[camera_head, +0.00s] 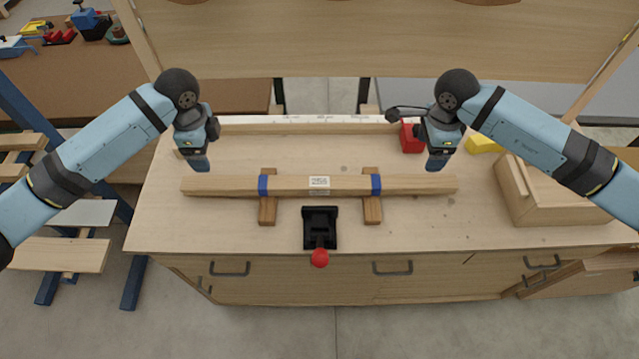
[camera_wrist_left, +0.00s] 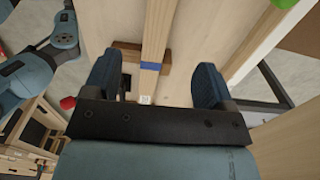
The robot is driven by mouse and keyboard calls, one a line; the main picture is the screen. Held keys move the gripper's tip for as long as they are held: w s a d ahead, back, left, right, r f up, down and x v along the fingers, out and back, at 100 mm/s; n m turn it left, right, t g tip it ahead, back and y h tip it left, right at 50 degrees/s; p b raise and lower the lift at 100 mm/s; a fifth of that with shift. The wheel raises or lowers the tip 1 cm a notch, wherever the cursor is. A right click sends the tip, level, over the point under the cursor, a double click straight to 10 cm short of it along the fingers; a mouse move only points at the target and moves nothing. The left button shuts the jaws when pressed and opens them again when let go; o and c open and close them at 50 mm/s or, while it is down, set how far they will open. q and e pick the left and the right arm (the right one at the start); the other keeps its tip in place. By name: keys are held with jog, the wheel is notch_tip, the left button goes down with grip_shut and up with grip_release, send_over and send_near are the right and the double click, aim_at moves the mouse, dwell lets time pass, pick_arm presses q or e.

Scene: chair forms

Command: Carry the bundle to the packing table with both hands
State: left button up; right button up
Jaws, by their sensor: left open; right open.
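The bundle (camera_head: 220,186) is a long wooden bar with two blue bands and a white label. It lies level across two small wooden blocks (camera_head: 268,210) (camera_head: 372,209) on the workbench. My left gripper (camera_head: 201,163) is open and points down above the bundle's left end. In the left wrist view its two fingers (camera_wrist_left: 155,82) are apart, and the bundle (camera_wrist_left: 157,38) runs between them in the picture. My right gripper (camera_head: 435,164) is open above and just behind the bundle's right end. Neither gripper holds anything. I cannot tell which surface is the packing table.
A black clamp with a red knob (camera_head: 320,257) stands at the workbench's (camera_head: 180,232) front edge. A red block (camera_head: 411,139), a yellow block (camera_head: 483,144) and a wooden box (camera_head: 560,200) are at the right. A brown table (camera_head: 190,95) with tools stands behind left.

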aim_at(220, 182)
pick_arm(q)
notch_tip(220, 182, down, 14)
jog(key=shift+r, duration=0.25)
pick_arm(e)
notch_tip(220, 182, down, 14)
jog(key=shift+r, duration=0.25)
pick_arm(q)
jog(key=shift+r, duration=0.1)
grip_shut()
pick_arm(e)
jog(key=shift+r, duration=0.1)
grip_shut()
